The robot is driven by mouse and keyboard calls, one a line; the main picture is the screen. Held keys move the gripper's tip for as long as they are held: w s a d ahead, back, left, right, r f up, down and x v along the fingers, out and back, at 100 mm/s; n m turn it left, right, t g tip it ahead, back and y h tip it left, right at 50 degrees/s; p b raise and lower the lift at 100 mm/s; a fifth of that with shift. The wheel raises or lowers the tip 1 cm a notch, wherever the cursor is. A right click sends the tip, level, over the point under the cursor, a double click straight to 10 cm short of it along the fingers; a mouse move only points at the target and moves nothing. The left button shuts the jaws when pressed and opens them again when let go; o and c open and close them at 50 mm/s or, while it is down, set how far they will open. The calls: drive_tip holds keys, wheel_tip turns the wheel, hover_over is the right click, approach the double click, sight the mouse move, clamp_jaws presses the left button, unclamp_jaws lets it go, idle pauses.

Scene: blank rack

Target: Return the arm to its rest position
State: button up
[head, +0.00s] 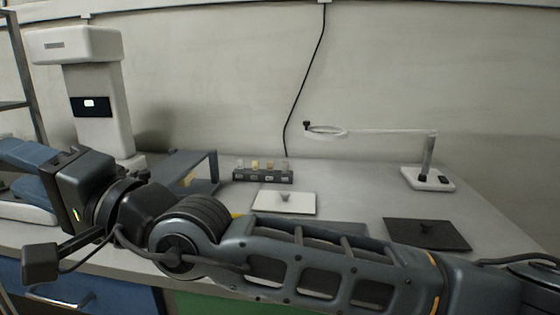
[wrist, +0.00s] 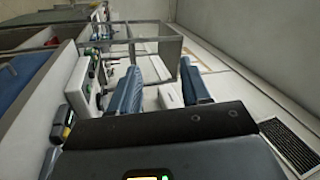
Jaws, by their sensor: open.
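My arm stretches across the front of the head view from right to left, low over the bench. My gripper (head: 16,171) is at the far left end of it, in front of the tall white instrument. Its two blue fingers stand apart. The wrist view shows my gripper (wrist: 160,70) too, with a clear gap between the blue fingers and nothing held. A pale box (wrist: 170,96) shows through the gap, beyond the fingers.
On the bench (head: 340,173) are a rack of small vials (head: 262,176), a white knobbed plate (head: 270,203), a dark knobbed plate (head: 436,236) and a magnifier stand (head: 428,178). The white instrument (head: 97,105) rises at left. A metal frame (wrist: 153,42) shows in the wrist view.

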drive_tip(key=s+d+f+n+t+h+b, duration=0.2)
drive_tip(key=d+f+n+t+h, duration=0.3)
drive_tip(key=d+f+n+t, duration=0.55)
drive_tip(key=s+d+f+n+t+h+b, duration=0.3)
drive_tip(key=d+f+n+t+h, duration=0.2)
drive_tip(key=d+f+n+t, duration=0.55)
drive_tip(key=s+d+f+m+g+h+b, duration=0.15)
drive_tip(key=s+d+f+m+h, duration=0.25)
drive_tip(key=s+d+f+m, duration=0.55)
drive_tip(key=s+d+f+m+g+h+b, duration=0.1)
drive_tip(key=s+d+f+m+g+h, duration=0.35)
drive_tip(key=d, duration=0.75)
drive_tip(key=s+d+f+m+g+h, duration=0.1)
drive_tip(key=s+d+m+g+h, duration=0.15)
drive_tip(key=s+d+m, duration=0.9)
wheel_tip(320, 180, up, 24)
drive_tip(key=s+a+n+p, duration=0.1)
drive_tip(key=a+n+p, duration=0.1)
drive_tip(key=p, duration=2.1)
drive_tip(key=shift+f+n+t, duration=0.25)
drive_tip(key=shift+n+t, duration=0.1)
drive_tip(key=shift+t, duration=0.1)
